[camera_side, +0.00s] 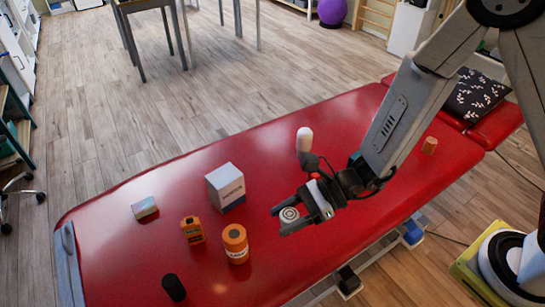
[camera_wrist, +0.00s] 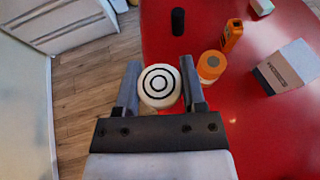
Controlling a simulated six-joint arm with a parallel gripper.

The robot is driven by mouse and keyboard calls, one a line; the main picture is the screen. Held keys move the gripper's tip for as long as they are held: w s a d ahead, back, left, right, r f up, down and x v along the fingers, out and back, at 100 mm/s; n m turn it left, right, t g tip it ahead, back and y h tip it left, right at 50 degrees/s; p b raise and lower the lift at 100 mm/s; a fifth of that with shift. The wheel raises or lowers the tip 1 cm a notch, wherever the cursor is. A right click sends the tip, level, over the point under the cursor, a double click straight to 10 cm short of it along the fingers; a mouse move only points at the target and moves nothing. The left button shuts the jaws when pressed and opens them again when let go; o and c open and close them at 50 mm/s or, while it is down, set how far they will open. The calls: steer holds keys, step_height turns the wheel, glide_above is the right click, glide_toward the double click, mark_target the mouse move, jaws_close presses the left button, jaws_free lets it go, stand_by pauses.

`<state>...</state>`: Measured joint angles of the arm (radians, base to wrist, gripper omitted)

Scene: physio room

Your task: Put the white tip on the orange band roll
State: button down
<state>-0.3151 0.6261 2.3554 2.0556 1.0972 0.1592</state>
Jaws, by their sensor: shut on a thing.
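The white tip (camera_wrist: 159,86), round with black concentric rings on its face, is held between the two fingers of my gripper (camera_wrist: 160,88). In the side view, the ringed white tip (camera_side: 289,214) shows at the fingers of my gripper (camera_side: 300,215), above the red table. The orange band roll (camera_side: 235,243) stands upright on the table, left of and below my gripper in the side view. The tip is apart from the roll.
A white rounded object (camera_side: 304,139) shows behind my wrist. A brown-orange cylinder (camera_side: 429,145) stands farther right.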

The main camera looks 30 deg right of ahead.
steer(key=shift+a, duration=0.1)
steer(key=w+a+f, duration=0.4)
steer(key=w, duration=0.4)
glide_above(232, 234)
steer(key=s, duration=0.1)
steer(key=f, duration=0.4)
steer(key=shift+s+d+f, duration=0.15)
steer(key=shift+s+d, duration=0.05)
steer(key=shift+d, duration=0.15)
steer(key=shift+w+a+f, duration=0.25)
steer(key=shift+w+f, duration=0.2)
steer(key=shift+f, duration=0.1)
steer(key=shift+f, duration=0.1)
steer(key=shift+w+a+f, duration=0.1)
steer(key=shift+w+f, duration=0.05)
steer(key=shift+f, duration=1.55)
steer(key=shift+f, duration=0.1)
